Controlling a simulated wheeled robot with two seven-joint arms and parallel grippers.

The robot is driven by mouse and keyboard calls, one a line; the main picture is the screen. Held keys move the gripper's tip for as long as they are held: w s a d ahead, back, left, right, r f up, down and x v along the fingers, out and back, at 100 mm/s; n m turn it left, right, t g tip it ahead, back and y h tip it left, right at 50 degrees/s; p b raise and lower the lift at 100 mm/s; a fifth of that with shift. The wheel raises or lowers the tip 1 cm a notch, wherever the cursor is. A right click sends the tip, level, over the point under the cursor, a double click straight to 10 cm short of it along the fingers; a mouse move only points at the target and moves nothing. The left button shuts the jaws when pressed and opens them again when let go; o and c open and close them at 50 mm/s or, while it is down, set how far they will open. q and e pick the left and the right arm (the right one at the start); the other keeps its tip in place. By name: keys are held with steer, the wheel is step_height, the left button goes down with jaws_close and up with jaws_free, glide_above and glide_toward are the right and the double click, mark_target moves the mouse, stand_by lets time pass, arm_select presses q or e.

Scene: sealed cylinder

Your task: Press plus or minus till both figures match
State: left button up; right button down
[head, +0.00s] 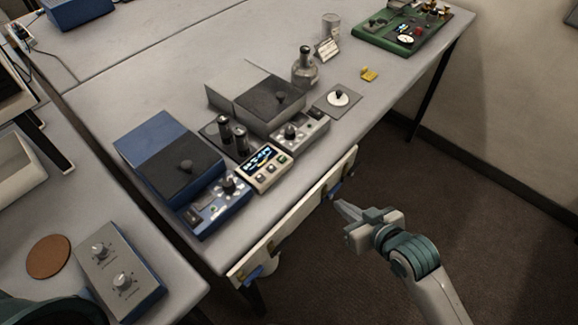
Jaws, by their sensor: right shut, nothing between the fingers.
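A small cream box (264,168) with a lit display (258,159) and several small buttons below it stands near the front edge of the grey bench. It sits between a blue unit and a grey unit. The figures on the display and the marks on the buttons are too small to read. My right gripper (342,208) is shut and empty, out in front of the bench edge. It is to the right of the cream box and below it in the picture, apart from it. My left gripper is not in view.
A blue unit (165,150) with a dark top and a grey unit (272,100) flank two dark knobbed cylinders (241,142). A glass bottle (305,70) and a green board (412,28) stand farther back. A cream rail (300,215) runs along the front edge.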

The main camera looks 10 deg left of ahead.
steer(key=s+a+r+n+y, duration=0.1)
steer(key=a+r+n+y, duration=0.1)
steer(key=r, duration=0.6)
steer(key=s+a+r+n+y, duration=0.2)
steer(key=a+r, duration=0.4)
steer(key=r, duration=0.3)
steer(key=shift+s+r+n+g+y, duration=0.25)
steer(key=shift+n+g+y, duration=0.15)
steer(key=shift+y, duration=0.5)
steer(key=p, duration=0.3)
glide_above(271, 168)
steer(key=s+d, duration=0.1)
steer(key=d, duration=0.2)
step_height(271, 168, down, 2)
steer(key=f, duration=0.2)
steer(key=shift+s+a+f+p, duration=0.25)
steer(key=shift+f+p, duration=0.15)
steer(key=shift+d+f, duration=0.1)
steer(key=shift+f, duration=0.75)
